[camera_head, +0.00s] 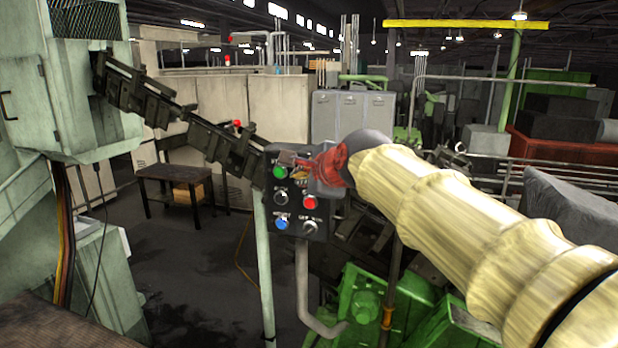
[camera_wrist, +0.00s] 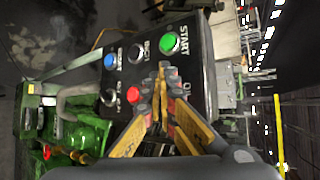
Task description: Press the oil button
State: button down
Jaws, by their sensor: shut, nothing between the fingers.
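The control panel (camera_head: 295,240) is a dark box on a pale post, with several buttons and knobs. It also shows turned sideways in the wrist view (camera_wrist: 200,70). The green button (camera_wrist: 170,43) has the label START beside it. The label OIL (camera_wrist: 186,88) is partly visible beside my fingers. The oil button itself is not clearly visible; my fingers cover the panel beside that label. My gripper (camera_head: 292,161) is shut and empty at the panel's upper right, and its tips (camera_wrist: 164,72) lie over the panel between the green and red buttons. I cannot tell whether they touch it.
A red button (camera_head: 309,202), a blue button (camera_head: 282,224), a black one (camera_head: 281,198) and a grey knob (camera_head: 310,227) sit close by. Green machinery (camera_head: 365,305) stands below the panel. A dark chain-like rail (camera_head: 185,115) runs in from the left.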

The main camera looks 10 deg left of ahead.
jog(key=shift+s, duration=0.55)
jog(key=s+b, duration=0.1)
jog(key=s, duration=0.4)
jog(key=shift+a, duration=0.2)
dwell(0.6)
